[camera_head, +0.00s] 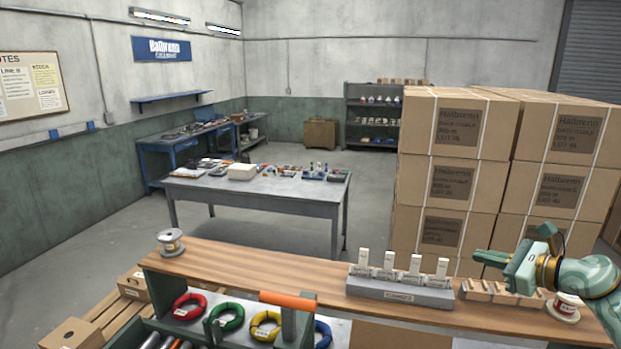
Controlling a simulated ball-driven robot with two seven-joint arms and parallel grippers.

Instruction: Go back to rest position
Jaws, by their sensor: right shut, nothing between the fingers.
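My right gripper (487,259) is at the right of the head view, at the end of my green arm coming in from the right edge. It is shut and empty, above the right part of the wooden bench (290,262). A wire spool (567,306) stands on the bench below my right wrist. Another spool with pale flanges (171,241) stands at the bench's left end. My left gripper is not in view.
A grey rack (400,291) with several upright pale blocks stands mid-bench, beside cardboard pieces (500,293). An orange-handled tote (288,299) and coloured wire coils (187,306) are in front. Stacked cartons (455,185) rise behind my right gripper. A grey table (260,188) stands farther back.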

